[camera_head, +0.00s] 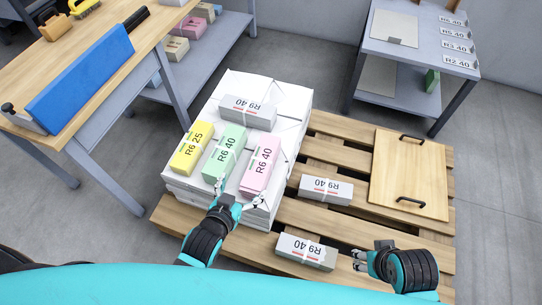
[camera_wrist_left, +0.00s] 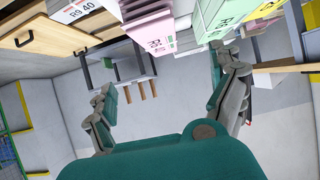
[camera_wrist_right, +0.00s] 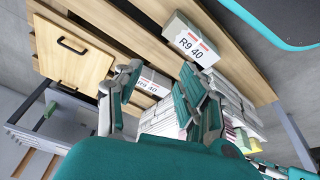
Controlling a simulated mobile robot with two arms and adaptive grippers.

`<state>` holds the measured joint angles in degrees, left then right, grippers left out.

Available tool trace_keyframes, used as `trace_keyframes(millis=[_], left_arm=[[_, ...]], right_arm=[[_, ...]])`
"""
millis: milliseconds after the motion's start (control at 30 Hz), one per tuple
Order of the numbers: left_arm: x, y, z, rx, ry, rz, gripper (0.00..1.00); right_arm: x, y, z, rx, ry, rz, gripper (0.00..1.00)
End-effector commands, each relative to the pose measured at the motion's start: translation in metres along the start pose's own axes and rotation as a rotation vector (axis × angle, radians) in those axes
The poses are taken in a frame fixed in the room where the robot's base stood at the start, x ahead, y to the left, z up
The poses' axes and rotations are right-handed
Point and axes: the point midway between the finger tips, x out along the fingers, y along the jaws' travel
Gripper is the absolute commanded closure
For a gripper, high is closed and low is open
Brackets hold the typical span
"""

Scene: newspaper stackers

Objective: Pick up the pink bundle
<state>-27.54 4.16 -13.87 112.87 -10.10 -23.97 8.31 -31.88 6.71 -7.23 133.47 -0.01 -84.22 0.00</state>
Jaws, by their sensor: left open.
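The pink bundle (camera_head: 262,165), labelled R6 40, lies on top of a white wrapped paper stack (camera_head: 292,97), at its front right. My left gripper (camera_head: 239,193) is open at the near end of the pink bundle, one finger towards each side. The left wrist view shows the pink bundle (camera_wrist_left: 155,38) ahead of the spread fingers, with nothing held. My right gripper (camera_head: 357,260) is open and empty, low at the front right near a grey R9 40 bundle (camera_head: 306,251); its spread fingers show in the right wrist view (camera_wrist_right: 165,78).
A green bundle (camera_head: 225,152) lies close left of the pink one, then a yellow bundle (camera_head: 192,146). A grey bundle (camera_head: 248,108) lies behind. The wooden pallet (camera_head: 336,128) carries another grey bundle (camera_head: 326,190) and a handled board (camera_head: 409,174). A workbench (camera_head: 85,60) stands left.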

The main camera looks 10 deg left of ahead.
Motion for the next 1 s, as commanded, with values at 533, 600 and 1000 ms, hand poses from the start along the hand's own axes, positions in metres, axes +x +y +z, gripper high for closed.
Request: trace_keyframes(millis=[533, 600, 1000], left_arm=[[0.104, 0.0, 0.001, 0.0, 0.0, 0.0, 0.07], [0.109, 0.0, 0.001, -0.001, 0.0, 0.0, 0.07], [0.127, 0.0, 0.001, -0.001, 0.0, 0.0, 0.07]], right_arm=[[-0.012, -0.002, -0.012, -0.001, 0.103, -0.001, 0.6], [-0.011, -0.003, -0.025, -0.003, 0.164, -0.004, 0.6], [-0.013, -0.008, -0.064, -0.009, 0.342, -0.014, 0.6]])
